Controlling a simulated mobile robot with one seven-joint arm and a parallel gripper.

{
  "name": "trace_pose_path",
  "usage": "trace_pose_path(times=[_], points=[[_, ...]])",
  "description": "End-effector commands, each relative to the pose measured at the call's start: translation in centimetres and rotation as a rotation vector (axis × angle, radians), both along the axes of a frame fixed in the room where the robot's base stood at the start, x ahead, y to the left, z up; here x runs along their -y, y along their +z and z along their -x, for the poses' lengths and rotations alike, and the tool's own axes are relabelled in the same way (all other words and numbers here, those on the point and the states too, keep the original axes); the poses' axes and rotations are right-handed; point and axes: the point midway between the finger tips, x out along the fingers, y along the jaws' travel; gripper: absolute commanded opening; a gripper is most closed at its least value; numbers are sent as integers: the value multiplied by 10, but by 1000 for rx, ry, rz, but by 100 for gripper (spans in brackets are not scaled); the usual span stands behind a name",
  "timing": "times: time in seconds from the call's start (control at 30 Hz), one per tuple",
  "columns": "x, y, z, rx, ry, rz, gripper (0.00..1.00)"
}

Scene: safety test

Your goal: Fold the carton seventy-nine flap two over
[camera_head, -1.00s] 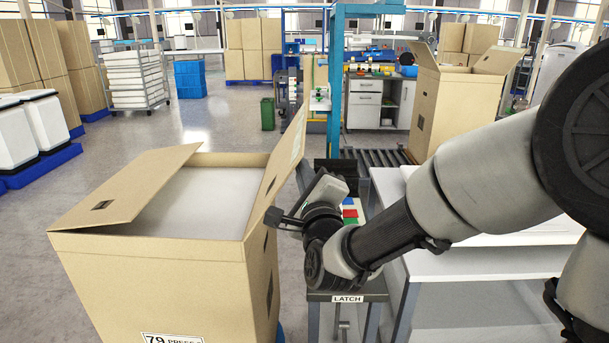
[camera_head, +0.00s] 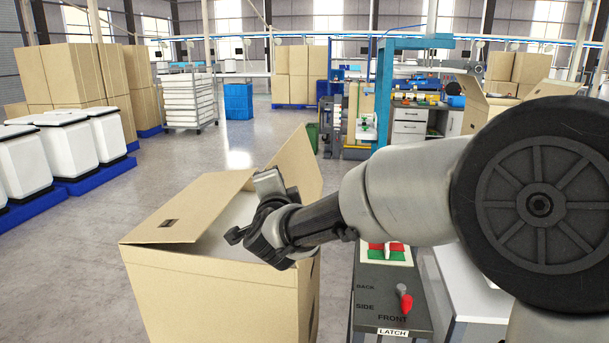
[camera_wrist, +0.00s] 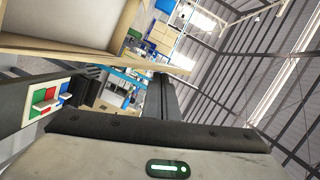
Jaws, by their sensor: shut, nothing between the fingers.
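The open tan carton (camera_head: 205,300) stands front left of centre in the head view; its number label is out of view. Its left flap (camera_head: 180,212) slopes up over the opening, and its right flap (camera_head: 290,165) stands raised behind my gripper. I cannot tell which is flap two. A pale surface shows inside. My gripper (camera_head: 235,236) is shut and empty at the carton's front right corner, over the opening in the picture; contact is unclear. The wrist view shows a tan carton part (camera_wrist: 85,38) at upper left and a dark gripper part (camera_wrist: 168,100).
A latch panel (camera_head: 385,305) with a red-knobbed lever (camera_head: 404,298) stands right of the carton, with red and green blocks (camera_head: 386,250) behind it. White bins (camera_head: 65,150) on blue pallets stand at left. Another open carton (camera_head: 490,105) is at back right. Floor left of the carton is clear.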

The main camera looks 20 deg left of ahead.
Motion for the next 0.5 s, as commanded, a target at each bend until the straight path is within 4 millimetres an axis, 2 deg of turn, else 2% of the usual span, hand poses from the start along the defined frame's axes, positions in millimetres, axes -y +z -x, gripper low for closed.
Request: trace_pose_path(times=[0.03,0.23,0.5], points=[[-13,2,4,7,5,45,0],[-52,-12,14,53,5,231,0],[-97,-44,25,115,4,483,0]])
